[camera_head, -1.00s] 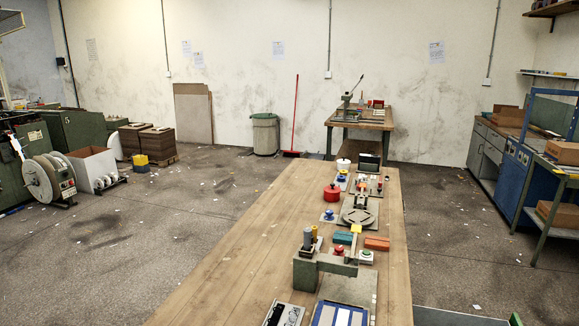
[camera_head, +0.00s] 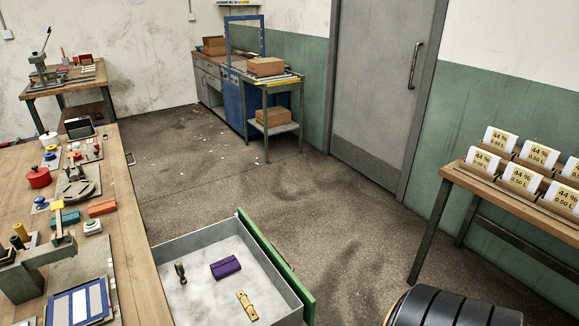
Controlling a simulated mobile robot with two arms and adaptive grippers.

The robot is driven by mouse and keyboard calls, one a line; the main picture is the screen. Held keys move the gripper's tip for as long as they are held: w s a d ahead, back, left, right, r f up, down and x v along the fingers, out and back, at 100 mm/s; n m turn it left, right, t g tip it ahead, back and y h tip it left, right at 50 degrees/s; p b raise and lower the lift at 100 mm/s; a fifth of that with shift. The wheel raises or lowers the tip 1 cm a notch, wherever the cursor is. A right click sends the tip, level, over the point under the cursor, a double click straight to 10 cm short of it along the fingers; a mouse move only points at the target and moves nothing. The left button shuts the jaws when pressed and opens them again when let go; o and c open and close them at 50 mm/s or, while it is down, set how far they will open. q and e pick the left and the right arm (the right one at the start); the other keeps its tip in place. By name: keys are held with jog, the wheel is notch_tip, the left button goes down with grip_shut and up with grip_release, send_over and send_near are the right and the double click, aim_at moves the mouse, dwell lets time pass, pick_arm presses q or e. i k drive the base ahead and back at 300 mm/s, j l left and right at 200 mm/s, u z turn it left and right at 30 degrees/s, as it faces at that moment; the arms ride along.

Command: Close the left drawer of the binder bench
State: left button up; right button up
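The binder bench (camera_head: 150,290) is the long wooden-topped bench at the left in the head view. A drawer (camera_head: 207,237) with grey walls and a green front panel (camera_head: 276,265) stands pulled out from the bench's right side, near the bottom of the view. Inside it lie a purple item (camera_head: 225,267), a yellowish item (camera_head: 247,305) and a small dark metal item (camera_head: 181,272). Farther along the same side, a small handle (camera_head: 130,159) shows at the bench edge.
A table (camera_head: 510,205) with several labelled boxes stands at the right. A grey door (camera_head: 380,90) and a metal trolley (camera_head: 267,115) are behind. The floor (camera_head: 290,195) between bench, trolley and table is mostly clear. Tools and a red pot (camera_head: 38,177) stand on the bench.

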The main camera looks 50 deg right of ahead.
aim_at(277, 296)
jog(key=k+l, duration=0.1)
jog(key=l, duration=0.3)
jog(key=k+l, duration=0.15)
jog(key=l, duration=0.25)
jog(key=k+l, duration=0.1)
jog(key=l, duration=0.3)
jog(key=k+l, duration=0.15)
jog(key=l, duration=0.25)
jog(key=k+l, duration=0.1)
jog(key=l, duration=0.3)
jog(key=k+l, duration=0.15)
jog(key=l, duration=0.25)
jog(key=z, duration=0.05)
